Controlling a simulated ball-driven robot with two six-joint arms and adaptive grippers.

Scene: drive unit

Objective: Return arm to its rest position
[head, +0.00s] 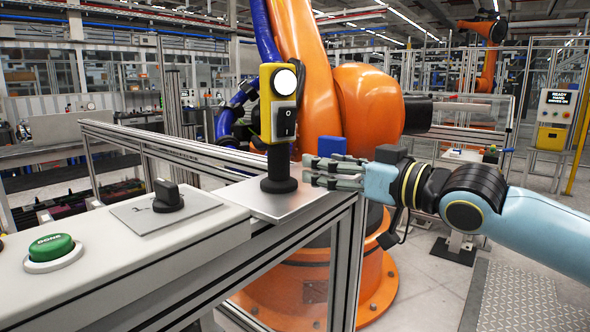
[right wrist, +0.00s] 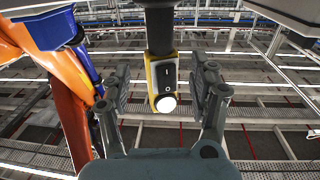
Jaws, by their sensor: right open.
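My right gripper (head: 322,172) reaches in from the right in the head view, beside the black post of a yellow switch box (head: 279,103). The box has a black rocker switch and a lit white lamp. In the right wrist view the two fingers of my right gripper (right wrist: 163,92) are spread apart, with the switch box (right wrist: 163,82) and its dark post showing beyond and between them. The fingers look clear of the box there. My left gripper is in neither view.
The post stands on a metal plate (head: 268,203) at the bench end. A black knob (head: 167,195) and a green DONE button (head: 52,247) sit further left. A large orange robot arm (head: 305,60) stands behind. Open floor (head: 425,285) lies at lower right.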

